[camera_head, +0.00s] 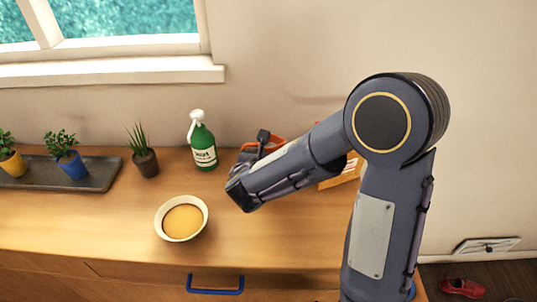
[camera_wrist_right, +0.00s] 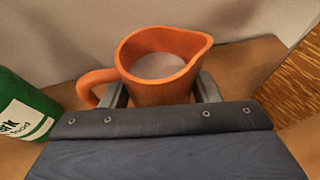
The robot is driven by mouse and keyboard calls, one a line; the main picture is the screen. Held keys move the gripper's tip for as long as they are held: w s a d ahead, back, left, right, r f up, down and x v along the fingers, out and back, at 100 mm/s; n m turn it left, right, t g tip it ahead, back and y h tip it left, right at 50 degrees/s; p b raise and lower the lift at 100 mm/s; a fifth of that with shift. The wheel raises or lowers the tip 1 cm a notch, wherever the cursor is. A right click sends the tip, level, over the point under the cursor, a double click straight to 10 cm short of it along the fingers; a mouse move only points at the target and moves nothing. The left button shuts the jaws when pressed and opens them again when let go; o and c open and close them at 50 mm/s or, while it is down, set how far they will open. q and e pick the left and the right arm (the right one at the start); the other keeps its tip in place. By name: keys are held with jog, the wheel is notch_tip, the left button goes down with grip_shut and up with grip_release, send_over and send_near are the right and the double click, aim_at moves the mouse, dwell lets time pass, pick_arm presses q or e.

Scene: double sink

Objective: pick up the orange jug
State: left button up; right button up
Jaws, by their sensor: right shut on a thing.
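The orange jug (camera_wrist_right: 160,92) stands upright between the two fingers of my right gripper (camera_wrist_right: 162,92) in the right wrist view. Its handle is on the left and its spout points right; it looks pale inside. The fingers are shut on its body. In the head view only a bit of the jug's orange rim (camera_head: 276,142) shows behind my right wrist, and my right forearm hides the rest. I cannot tell whether the jug touches the counter. My left gripper is in neither view.
A green bottle (camera_head: 204,148) stands just left of the jug. A bowl (camera_head: 161,228) sits nearer the front of the wooden counter (camera_head: 110,215). A small plant (camera_head: 145,162) and a dark tray (camera_head: 98,177) with potted plants are further left. The wall is close behind.

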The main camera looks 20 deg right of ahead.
jog(key=r, duration=0.4)
jog(key=shift+s+a+r+p, duration=0.15)
jog(key=shift+s+p, duration=0.1)
jog(key=shift+p, duration=0.15)
jog(key=s+a+r+p, duration=0.1)
jog(key=s+a+r, duration=0.3)
jog(key=s+r, duration=0.4)
jog(key=s, duration=0.4)
jog(key=shift+s+r, duration=0.4)
jog(key=shift+a, duration=0.1)
